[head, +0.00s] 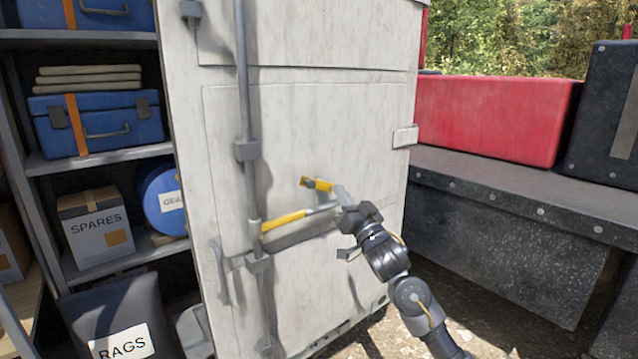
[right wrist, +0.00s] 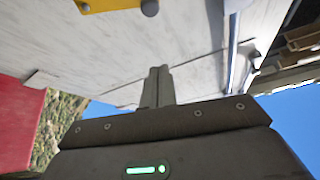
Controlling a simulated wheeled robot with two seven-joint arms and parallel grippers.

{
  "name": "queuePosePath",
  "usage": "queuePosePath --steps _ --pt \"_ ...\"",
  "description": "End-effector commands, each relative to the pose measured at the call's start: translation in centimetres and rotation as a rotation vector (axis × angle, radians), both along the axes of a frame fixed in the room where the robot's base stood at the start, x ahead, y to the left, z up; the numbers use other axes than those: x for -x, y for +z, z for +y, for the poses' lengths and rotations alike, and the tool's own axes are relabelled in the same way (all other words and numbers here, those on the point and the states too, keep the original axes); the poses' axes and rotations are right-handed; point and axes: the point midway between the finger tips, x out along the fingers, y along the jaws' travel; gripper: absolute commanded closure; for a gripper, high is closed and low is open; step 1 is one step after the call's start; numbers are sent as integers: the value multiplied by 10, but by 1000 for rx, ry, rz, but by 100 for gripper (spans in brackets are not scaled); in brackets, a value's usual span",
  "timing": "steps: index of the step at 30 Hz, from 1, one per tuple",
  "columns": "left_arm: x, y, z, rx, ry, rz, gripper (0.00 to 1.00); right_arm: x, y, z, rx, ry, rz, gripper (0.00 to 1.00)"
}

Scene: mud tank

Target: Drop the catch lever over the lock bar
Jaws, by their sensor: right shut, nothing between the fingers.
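A short yellow piece (head: 317,184), which looks like the catch lever, sits on the white door panel, above and apart from a bar with a yellow grip (head: 284,220). That bar looks like the lock bar and runs right from the vertical rod. My right gripper (head: 343,194) is shut and empty at the right end of the yellow piece; whether it touches cannot be told. Its body hides the bar's right end. In the right wrist view the shut fingers (right wrist: 158,86) point at the white panel, and a yellow part (right wrist: 106,4) shows at the top edge. My left gripper is out of view.
The vertical grey rod (head: 243,100) runs down the white door (head: 300,120). Shelves with a blue case (head: 97,125) and a spares box (head: 98,232) stand left. A red box (head: 495,115) and dark bench (head: 500,235) stand right. Space before the door is clear.

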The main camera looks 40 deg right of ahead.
Motion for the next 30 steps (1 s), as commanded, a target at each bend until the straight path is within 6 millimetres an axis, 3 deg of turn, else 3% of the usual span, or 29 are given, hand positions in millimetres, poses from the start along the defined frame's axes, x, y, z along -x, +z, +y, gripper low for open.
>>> queuePosePath --steps 7,11,24,30 --pt "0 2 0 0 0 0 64 -3 2 -1 -1 -1 1 100" --pt "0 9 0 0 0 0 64 -15 9 -3 -2 -1 2 100" --pt "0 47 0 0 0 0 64 -91 51 -15 -1 -1 2 100" --pt "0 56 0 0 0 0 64 -94 19 -7 -2 0 5 100"
